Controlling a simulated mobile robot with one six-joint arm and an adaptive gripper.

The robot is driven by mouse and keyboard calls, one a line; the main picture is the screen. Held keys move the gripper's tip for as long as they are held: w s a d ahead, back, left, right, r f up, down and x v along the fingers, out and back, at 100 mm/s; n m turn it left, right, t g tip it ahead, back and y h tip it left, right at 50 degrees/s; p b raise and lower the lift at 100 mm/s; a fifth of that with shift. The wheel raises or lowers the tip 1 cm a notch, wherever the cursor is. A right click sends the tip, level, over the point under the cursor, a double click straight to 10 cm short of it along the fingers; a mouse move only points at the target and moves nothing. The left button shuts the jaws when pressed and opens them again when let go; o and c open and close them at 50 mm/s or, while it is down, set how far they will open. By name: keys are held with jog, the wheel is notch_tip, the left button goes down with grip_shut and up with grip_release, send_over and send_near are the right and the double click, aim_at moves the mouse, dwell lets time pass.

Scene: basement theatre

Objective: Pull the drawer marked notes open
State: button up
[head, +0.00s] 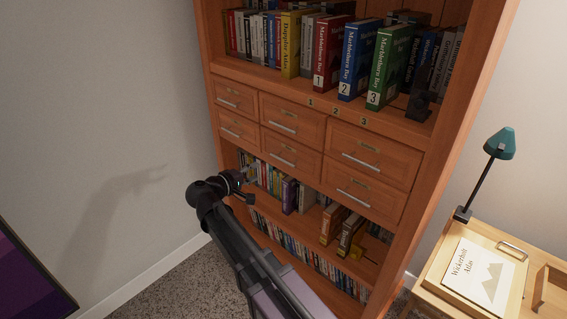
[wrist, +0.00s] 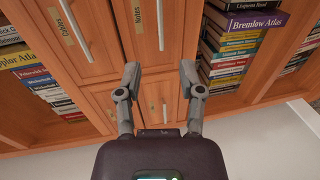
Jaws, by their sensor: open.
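The drawer marked notes (wrist: 175,50) is in the wrist view's upper middle, with its label beside a slim metal bar handle (wrist: 161,28). In the head view it appears to be the lower middle drawer (head: 306,164) of the wooden cabinet, though its label is too small to read there. It looks shut. My gripper (wrist: 160,76) is open and empty in the wrist view, its two fingertips apart on either side of the handle's line, just below the handle's near end. In the head view my gripper (head: 249,181) is low and left of that drawer, before the lower bookshelf.
Books fill the shelves above and below the drawers. A side table (head: 435,272) with a teal lamp (head: 500,143) stands at right. Wall and carpet (head: 185,285) lie to the left.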

aim_at(283, 161)
jog(key=shift+w+d, duration=0.1)
jog(key=shift+b+x, duration=1.35)
jog(key=shift+x, duration=5.45)
jog(key=shift+f, duration=0.1)
grip_shut()
jog(key=shift+d, duration=0.15)
